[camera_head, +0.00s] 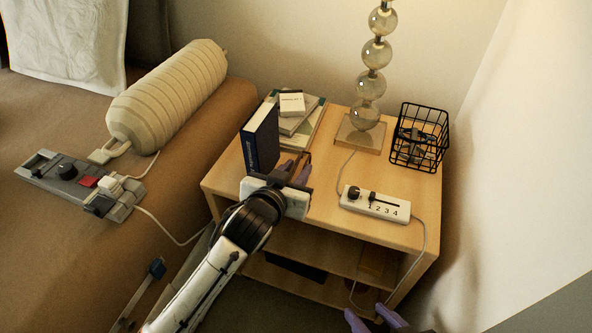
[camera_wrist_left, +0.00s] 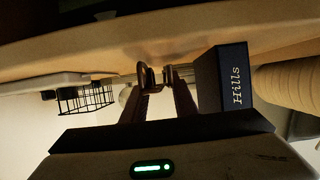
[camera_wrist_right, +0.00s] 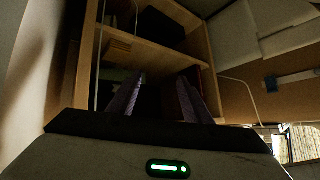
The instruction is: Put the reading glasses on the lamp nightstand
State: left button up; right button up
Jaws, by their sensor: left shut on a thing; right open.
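My left gripper (camera_head: 297,168) is over the front of the lamp nightstand (camera_head: 325,205), right of an upright dark blue book (camera_head: 261,139). It is shut on the reading glasses (camera_wrist_left: 146,77), whose dark rounded parts show at its fingertips (camera_wrist_left: 157,88) in the left wrist view. They are close to the wooden top; I cannot tell whether they touch it. In the head view the gripper mostly hides them. My right gripper (camera_head: 375,318) is open and empty, low in front of the nightstand; its fingers (camera_wrist_right: 160,90) point towards the shelves in the right wrist view.
On the nightstand are a glass-ball lamp (camera_head: 368,85), a black wire basket (camera_head: 419,137), a white numbered control box (camera_head: 375,204) with a cord, and stacked books (camera_head: 300,125). The bed (camera_head: 60,240) with a bolster (camera_head: 168,97) is at left. The middle top is clear.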

pick_arm(q)
jog(key=shift+f, duration=0.2)
jog(key=o, duration=1)
jog(key=shift+o, duration=0.2)
jog(key=shift+r, duration=0.1)
jog(key=shift+r, duration=0.2)
jog(key=p+v, duration=0.3)
jog(key=v, duration=0.9)
pick_arm(e)
jog(key=shift+s+d+r, duration=0.2)
jog(key=shift+d+r, duration=0.05)
jog(key=shift+r, duration=0.15)
jog(key=shift+s+d+r, duration=0.15)
jog(key=shift+d+r, duration=0.05)
jog(key=shift+r, duration=0.2)
pick_arm(q)
jog(key=shift+f, duration=0.1)
